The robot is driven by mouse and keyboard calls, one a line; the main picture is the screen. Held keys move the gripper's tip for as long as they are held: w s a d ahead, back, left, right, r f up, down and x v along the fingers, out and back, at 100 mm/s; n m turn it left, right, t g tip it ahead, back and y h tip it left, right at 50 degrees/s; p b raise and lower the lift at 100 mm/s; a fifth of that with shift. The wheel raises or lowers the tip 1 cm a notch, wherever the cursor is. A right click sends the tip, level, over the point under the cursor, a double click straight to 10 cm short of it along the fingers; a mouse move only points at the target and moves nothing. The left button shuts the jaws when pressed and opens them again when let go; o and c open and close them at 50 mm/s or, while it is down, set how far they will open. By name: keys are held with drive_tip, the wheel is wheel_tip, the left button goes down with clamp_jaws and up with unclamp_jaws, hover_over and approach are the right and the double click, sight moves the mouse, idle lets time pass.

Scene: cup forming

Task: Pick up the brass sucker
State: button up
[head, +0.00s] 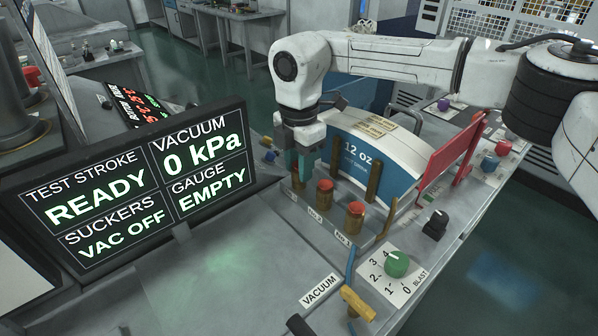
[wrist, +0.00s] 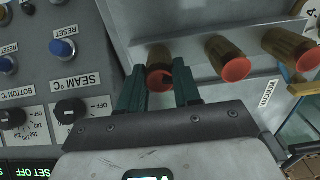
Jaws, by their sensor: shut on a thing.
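My gripper (head: 303,172) points down over the far end of a row of brass suckers with red cups. Its teal fingers also show in the wrist view (wrist: 158,92), one on each side of the leftmost brass sucker (wrist: 159,57), and are shut on it. That sucker stands in its row and is mostly hidden by the fingers in the head view. The middle sucker (head: 325,197) is above the label "No.2". The nearest sucker (head: 355,219) is above "No.1". Both stand upright and free of the gripper.
A monitor (head: 140,195) reads READY, 0 kPa, VAC OFF and EMPTY. Brown posts (head: 374,181) and a "12 oz" printed blank (head: 368,155) stand close behind the suckers. A green knob (head: 397,263) and yellow-handled VACUUM valve (head: 357,303) are in front. Bare metal lies left.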

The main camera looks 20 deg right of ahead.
drive_tip(key=shift+c, duration=0.8)
wheel_tip(320, 180, up, 10)
drive_tip(key=shift+f+b, duration=0.1)
drive_tip(key=shift+b, duration=0.35)
drive_tip(key=shift+r+p, duration=1.55)
drive_tip(key=shift+r, duration=0.55)
